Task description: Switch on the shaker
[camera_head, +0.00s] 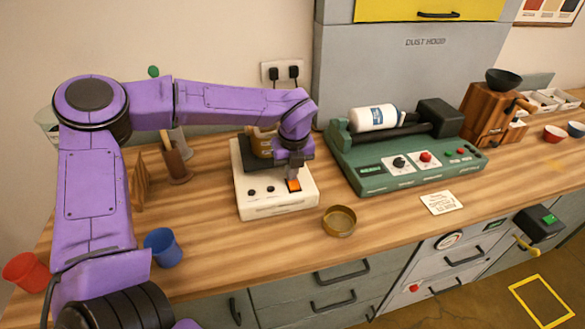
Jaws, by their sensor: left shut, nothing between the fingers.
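The shaker looks to be the white box-shaped machine (278,203) on the wooden bench, with dark knobs and an orange switch (294,186) on its front part. A brownish round thing on its back part is mostly hidden behind my arm. My purple left arm reaches in from the left, bends over the bench and points down at the machine. My left gripper (292,175) is shut and empty, with its tips right at the orange switch. I cannot tell whether they touch it or whether the switch is pressed. My right gripper is not in view.
A green machine (400,180) with a white bottle (374,118) stands to the right. A brass bowl (339,221) sits near the front edge. A blue cup (162,246) and a red cup (27,272) stand at the left. A white card (441,203) lies in front of the green machine.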

